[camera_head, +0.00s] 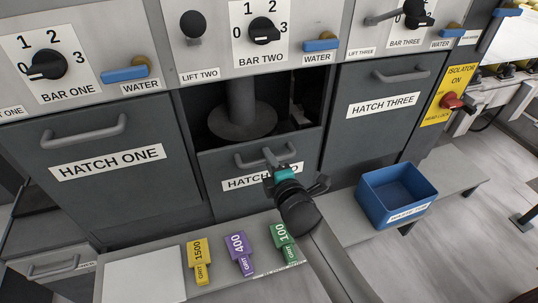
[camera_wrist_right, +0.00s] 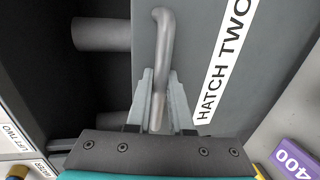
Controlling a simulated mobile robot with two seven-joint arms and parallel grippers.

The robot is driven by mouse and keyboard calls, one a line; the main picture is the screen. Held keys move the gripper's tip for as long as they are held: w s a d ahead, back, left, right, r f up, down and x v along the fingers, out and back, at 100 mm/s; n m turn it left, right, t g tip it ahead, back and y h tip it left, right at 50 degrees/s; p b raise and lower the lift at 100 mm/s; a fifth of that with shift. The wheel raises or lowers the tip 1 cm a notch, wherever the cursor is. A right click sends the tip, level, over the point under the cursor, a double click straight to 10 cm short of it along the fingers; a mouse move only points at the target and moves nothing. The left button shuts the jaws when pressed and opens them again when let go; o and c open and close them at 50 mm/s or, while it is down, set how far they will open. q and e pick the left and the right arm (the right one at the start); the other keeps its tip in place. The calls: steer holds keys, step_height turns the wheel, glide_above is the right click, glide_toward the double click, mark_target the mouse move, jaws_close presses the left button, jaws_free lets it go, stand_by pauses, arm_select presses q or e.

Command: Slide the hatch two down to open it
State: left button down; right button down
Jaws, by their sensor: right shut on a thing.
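Hatch two (camera_head: 225,165) is a dark grey panel in the middle of the cabinet. It sits lowered, with a dark opening above it that shows a grey column on a round disc (camera_head: 243,120). Its grey bar handle (camera_head: 248,160) is near the panel's top edge. My right gripper (camera_head: 273,165) is at the handle and covers part of the HATCH TWO label. In the right wrist view, the two fingers (camera_wrist_right: 160,100) are on either side of the handle bar (camera_wrist_right: 164,50) and shut on it. My left gripper is not in view.
Hatch one (camera_head: 90,185) and hatch three (camera_head: 375,115) are closed on either side. A ledge below holds yellow, purple (camera_head: 240,252) and green grit blocks. A blue bin (camera_head: 397,190) stands right of my arm. Knobs and blue water levers line the panel above.

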steer(key=shift+f, duration=0.5)
steer(key=c, duration=0.8)
jaws_free()
steer(key=shift+r, duration=0.1)
steer(key=shift+s, duration=0.1)
steer(key=p+v, duration=0.2)
steer(key=v, duration=1.3)
steer(key=shift+d, duration=0.1)
